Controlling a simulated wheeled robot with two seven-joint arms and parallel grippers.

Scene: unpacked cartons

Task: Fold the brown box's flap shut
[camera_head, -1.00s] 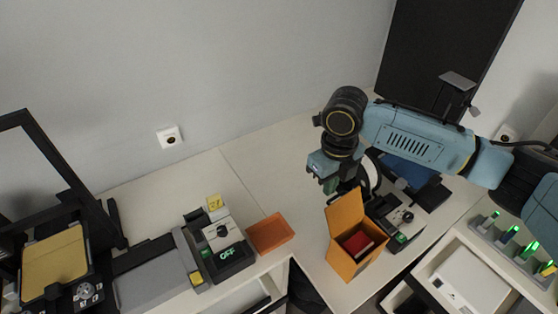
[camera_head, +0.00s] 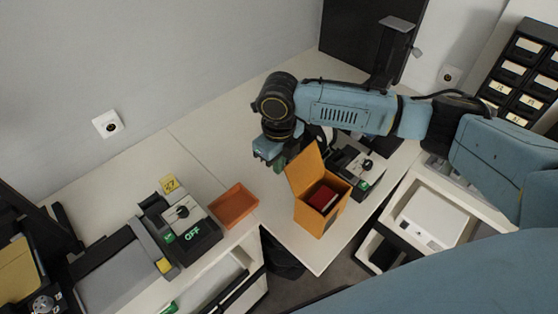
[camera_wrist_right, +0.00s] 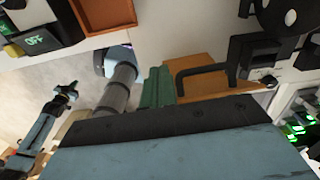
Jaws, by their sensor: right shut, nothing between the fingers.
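The brown box (camera_head: 309,217) stands upright near the table's front corner, open at the top, with a red thing (camera_head: 322,197) inside. Its flap (camera_head: 304,169) stands up on the far left side. My right gripper (camera_head: 272,160) is shut and empty, behind and left of the flap; its fingertips are partly hidden. In the right wrist view, orange-brown cardboard (camera_wrist_right: 205,74) shows beside the green part of my gripper (camera_wrist_right: 157,88); I cannot tell whether they touch. A blue arm with a dark end (camera_wrist_right: 64,97), seemingly my left, shows there too, its jaws unclear.
An orange tray (camera_head: 234,205) lies left of the box. A device marked OFF (camera_head: 185,228) stands further left. Another black and white device (camera_head: 356,168) stands close behind the box at the right. The tabletop behind the tray is clear.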

